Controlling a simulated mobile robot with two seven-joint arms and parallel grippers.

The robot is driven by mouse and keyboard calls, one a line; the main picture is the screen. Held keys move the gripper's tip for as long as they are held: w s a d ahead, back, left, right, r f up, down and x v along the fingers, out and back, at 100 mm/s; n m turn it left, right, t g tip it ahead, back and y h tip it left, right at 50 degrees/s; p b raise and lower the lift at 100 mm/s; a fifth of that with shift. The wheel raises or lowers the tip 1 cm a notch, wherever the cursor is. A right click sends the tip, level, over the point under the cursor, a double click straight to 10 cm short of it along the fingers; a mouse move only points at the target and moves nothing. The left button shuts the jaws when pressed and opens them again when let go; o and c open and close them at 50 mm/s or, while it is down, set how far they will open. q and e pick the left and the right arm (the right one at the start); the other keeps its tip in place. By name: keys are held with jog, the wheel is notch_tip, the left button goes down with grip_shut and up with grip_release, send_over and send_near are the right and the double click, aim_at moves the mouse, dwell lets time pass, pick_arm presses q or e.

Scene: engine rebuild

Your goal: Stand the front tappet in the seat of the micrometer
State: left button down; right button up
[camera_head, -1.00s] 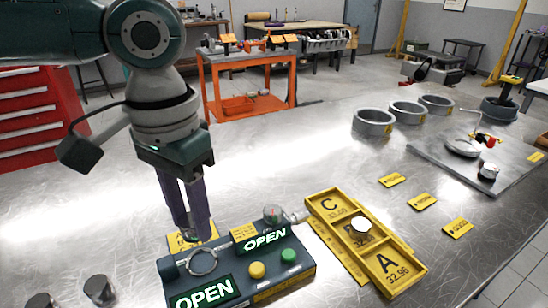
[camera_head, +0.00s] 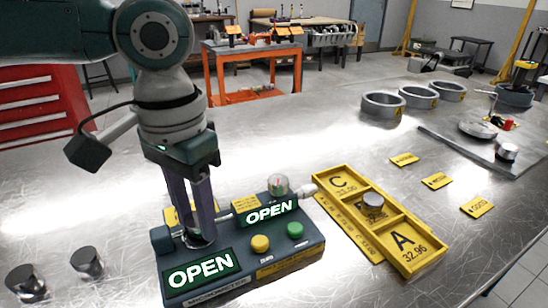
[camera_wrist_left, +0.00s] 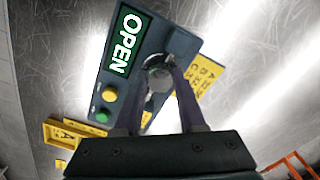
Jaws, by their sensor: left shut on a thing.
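The micrometer (camera_head: 282,262) is a dark box on the steel bench, with two lit OPEN displays and a ring-shaped seat at its left. My left gripper (camera_head: 200,236) points down at the seat. It is shut on a small metallic tappet (camera_wrist_left: 158,72), which the wrist view shows between the fingertips at the seat. The fingers partly hide the tappet and ring, so I cannot tell whether it rests on the seat floor. Two other grey tappets stand on the bench at the left, one nearer (camera_head: 25,283) and one farther (camera_head: 87,262). My right gripper is not in view.
A yellow tray (camera_head: 412,262) marked C, B and A lies right of the micrometer, with a metal tappet (camera_head: 372,203) in its middle compartment. Yellow (camera_head: 260,243) and green (camera_head: 295,230) buttons sit on the micrometer's front. Metal rings (camera_head: 382,106) stand farther back.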

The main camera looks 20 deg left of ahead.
pick_arm(q)
jog(key=shift+c, duration=2.1)
grip_release()
notch_tip(320, 180, up, 10)
jog(key=p, duration=0.1)
